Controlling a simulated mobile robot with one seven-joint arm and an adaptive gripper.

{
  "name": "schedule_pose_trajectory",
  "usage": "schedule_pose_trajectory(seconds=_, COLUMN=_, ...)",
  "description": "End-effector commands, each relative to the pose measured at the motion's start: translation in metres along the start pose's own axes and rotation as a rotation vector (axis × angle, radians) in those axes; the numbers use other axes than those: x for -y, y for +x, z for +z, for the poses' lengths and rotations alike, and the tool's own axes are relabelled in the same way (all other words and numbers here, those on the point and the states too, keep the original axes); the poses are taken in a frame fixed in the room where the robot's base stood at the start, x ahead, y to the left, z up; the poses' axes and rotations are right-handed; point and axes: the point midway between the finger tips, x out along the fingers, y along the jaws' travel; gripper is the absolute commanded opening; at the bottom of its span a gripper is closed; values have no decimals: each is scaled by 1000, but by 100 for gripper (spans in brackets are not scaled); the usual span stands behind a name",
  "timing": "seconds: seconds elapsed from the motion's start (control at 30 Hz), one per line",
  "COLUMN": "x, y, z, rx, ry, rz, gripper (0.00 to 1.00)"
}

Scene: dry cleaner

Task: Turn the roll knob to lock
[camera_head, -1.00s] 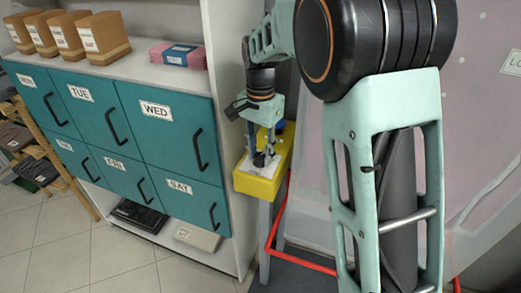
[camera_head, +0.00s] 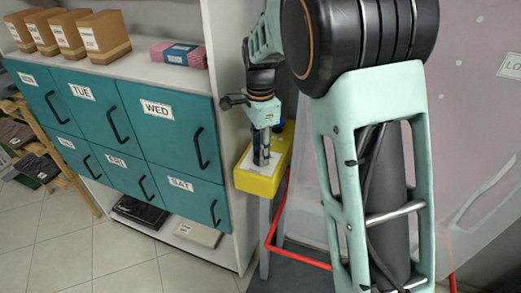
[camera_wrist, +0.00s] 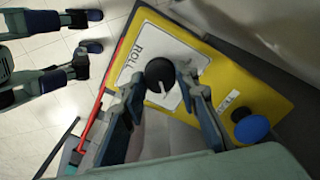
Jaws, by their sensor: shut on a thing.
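The roll knob (camera_wrist: 160,75) is round and black with a short white mark, which in the wrist view points toward the lower part of the picture. It sits on a white plate (camera_wrist: 143,47) marked "ROLL" on a yellow box (camera_wrist: 262,87). My gripper (camera_wrist: 160,82) has one finger on each side of the knob and is shut on it. In the head view my gripper (camera_head: 262,160) reaches down onto the yellow box (camera_head: 262,183), and its fingers hide the knob there.
A blue round button (camera_wrist: 252,129) sits on the same box, beside a small label. A red rail (camera_head: 272,240) runs below the box. Teal drawers with day labels (camera_head: 160,135) stand left. A pale panel (camera_head: 480,150) with a partly cut-off sign is at right.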

Motion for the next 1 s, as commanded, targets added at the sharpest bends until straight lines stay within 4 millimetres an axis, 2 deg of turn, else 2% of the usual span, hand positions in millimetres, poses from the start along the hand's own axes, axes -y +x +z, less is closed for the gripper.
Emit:
schedule_pose_trajectory(seconds=0.37, x=1, y=-1, z=-1, rx=0, ry=6, rz=-2, gripper=4)
schedule_pose_trajectory(seconds=0.4, x=1, y=-1, z=-1, rx=0, ry=6, rz=-2, gripper=32)
schedule_pose_trajectory(seconds=0.53, x=0, y=0, z=0, rx=0, ry=5, rz=-2, gripper=46)
schedule_pose_trajectory(seconds=0.83, x=0, y=-2, z=0, rx=0, ry=4, rz=-2, gripper=46)
schedule_pose_trajectory(seconds=1.0, x=2, y=-22, z=0, rx=0, ry=3, rz=-6, gripper=46)
